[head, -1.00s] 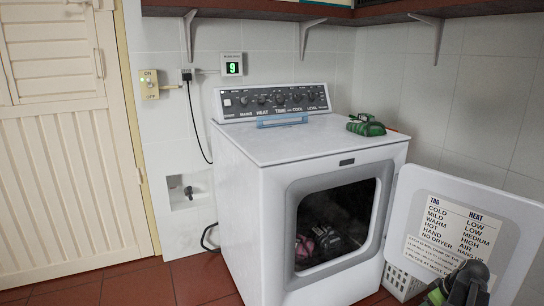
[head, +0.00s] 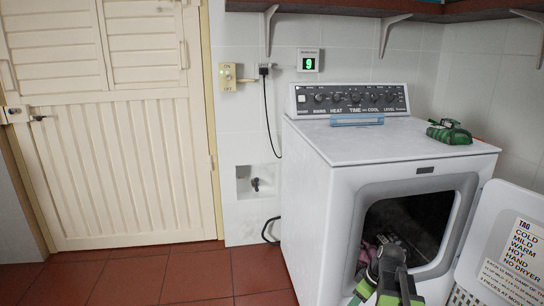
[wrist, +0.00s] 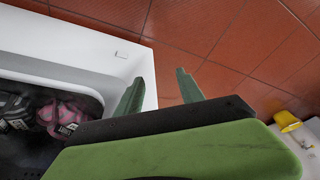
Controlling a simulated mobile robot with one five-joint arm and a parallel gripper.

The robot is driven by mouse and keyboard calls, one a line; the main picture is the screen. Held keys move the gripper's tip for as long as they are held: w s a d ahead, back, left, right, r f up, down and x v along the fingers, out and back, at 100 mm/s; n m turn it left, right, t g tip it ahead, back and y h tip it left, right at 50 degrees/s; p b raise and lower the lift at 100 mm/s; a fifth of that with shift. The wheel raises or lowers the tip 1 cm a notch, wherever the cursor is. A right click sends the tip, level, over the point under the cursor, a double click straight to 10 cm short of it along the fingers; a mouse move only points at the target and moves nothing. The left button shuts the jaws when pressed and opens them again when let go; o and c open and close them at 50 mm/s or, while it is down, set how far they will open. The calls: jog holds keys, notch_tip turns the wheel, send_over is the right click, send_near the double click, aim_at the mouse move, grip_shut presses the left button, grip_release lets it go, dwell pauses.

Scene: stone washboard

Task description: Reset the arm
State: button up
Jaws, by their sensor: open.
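My gripper (wrist: 160,92) shows in the wrist view with its two green fingers spread apart and nothing between them. In the head view my arm, black and green, stands at the bottom right in front of the dryer's opening, and its fingertips cannot be made out there. The white dryer (head: 345,225) has its front door (head: 510,250) swung open to the right. Dark and pink laundry (head: 385,243) lies inside the drum, and it also shows at the left in the wrist view (wrist: 62,115).
A green object (head: 449,132) and a light-blue item (head: 357,119) rest on the dryer top. A white basket (head: 462,297) is partly hidden below the door. A yellow object (wrist: 288,121) lies at the right in the wrist view. Red tiled floor (head: 150,280) is clear at left.

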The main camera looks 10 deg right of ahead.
jog(key=s+a+f+m+g+h, duration=0.1)
jog(key=s+a, duration=0.1)
jog(key=a, duration=0.8)
jog(key=s+a+m+g+h, duration=0.1)
jog(key=s+a, duration=0.1)
jog(key=a, duration=0.7)
notch_tip(320, 180, up, 38)
jog(key=s+d+m+p, duration=0.1)
jog(key=m+p, duration=0.4)
jog(key=p, duration=3.2)
jog(key=shift+s+d+f+m+p, duration=0.15)
jog(key=shift+d+f+m+p, duration=0.15)
jog(key=shift+m, duration=0.1)
jog(key=shift+c, duration=0.2)
